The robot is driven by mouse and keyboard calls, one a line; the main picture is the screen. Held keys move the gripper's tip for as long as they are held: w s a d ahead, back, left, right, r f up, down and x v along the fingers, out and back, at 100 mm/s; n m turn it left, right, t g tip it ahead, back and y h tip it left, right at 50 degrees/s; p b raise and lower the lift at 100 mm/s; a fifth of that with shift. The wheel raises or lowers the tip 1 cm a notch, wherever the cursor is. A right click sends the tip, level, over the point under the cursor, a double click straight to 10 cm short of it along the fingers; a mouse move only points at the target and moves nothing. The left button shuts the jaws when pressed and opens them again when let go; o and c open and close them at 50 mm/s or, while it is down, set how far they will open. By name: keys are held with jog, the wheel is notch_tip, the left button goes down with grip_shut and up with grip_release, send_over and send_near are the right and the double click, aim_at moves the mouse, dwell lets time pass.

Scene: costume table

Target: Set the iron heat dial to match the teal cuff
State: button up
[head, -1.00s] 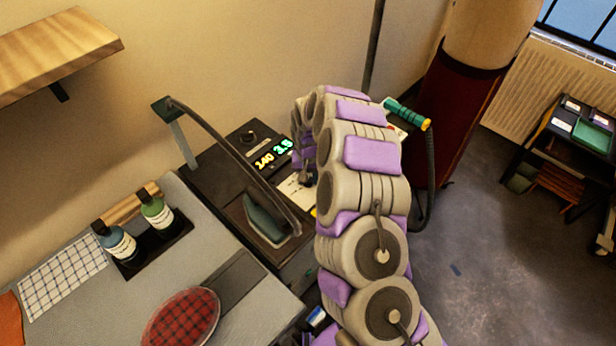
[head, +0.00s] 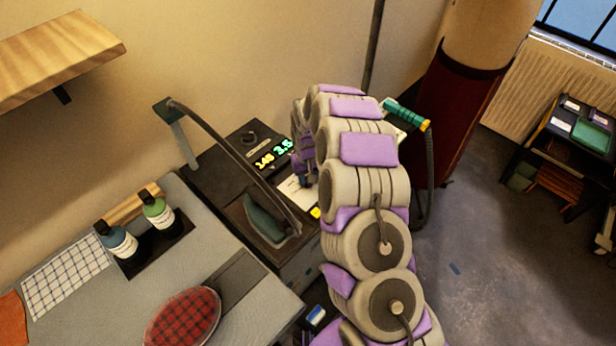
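The ironing station (head: 215,178) is a dark unit with a lit display (head: 272,153); its yellow number looks like 145 and its green one like 3.5. A dark round knob (head: 250,137) sits behind the display; I cannot tell whether it is the heat dial. The teal iron (head: 264,218) rests on the station's front part. My arm reaches over the station's right side. The end with my gripper (head: 306,178) is small, dark and mostly hidden beside the display, above a white card (head: 296,194). Its fingers and any contact are unclear. I cannot make out a teal cuff.
A grey table (head: 100,310) at left holds two bottles (head: 158,212) in a dark tray, a checked cloth (head: 65,275) and a red plaid pad (head: 183,318). A curved hose (head: 225,150) arches over the station. A teal-handled tool (head: 405,112) stands right of my arm.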

jog(key=o, duration=1)
jog(key=shift+a, duration=0.1)
jog(key=shift+o, duration=0.2)
jog(key=shift+r, duration=0.1)
notch_tip(320, 180, up, 17)
jog(key=p, duration=0.2)
jog(key=s+d+r, duration=0.3)
jog(key=s+r, duration=0.3)
jog(key=s, duration=0.3)
jog(key=s+d+r, duration=0.3)
jog(key=s+r, duration=0.2)
jog(key=s, duration=0.3)
jog(key=s+d+m+g, duration=0.1)
jog(key=s+d, duration=0.2)
jog(key=s, duration=1)
jog(key=s+d+m+b, duration=0.1)
jog(key=s+d+m, duration=0.1)
jog(key=s, duration=1.1)
jog(key=shift+d+r+g+b, duration=0.3)
jog(key=shift+d+r+g, duration=0.1)
jog(key=shift+d, duration=0.2)
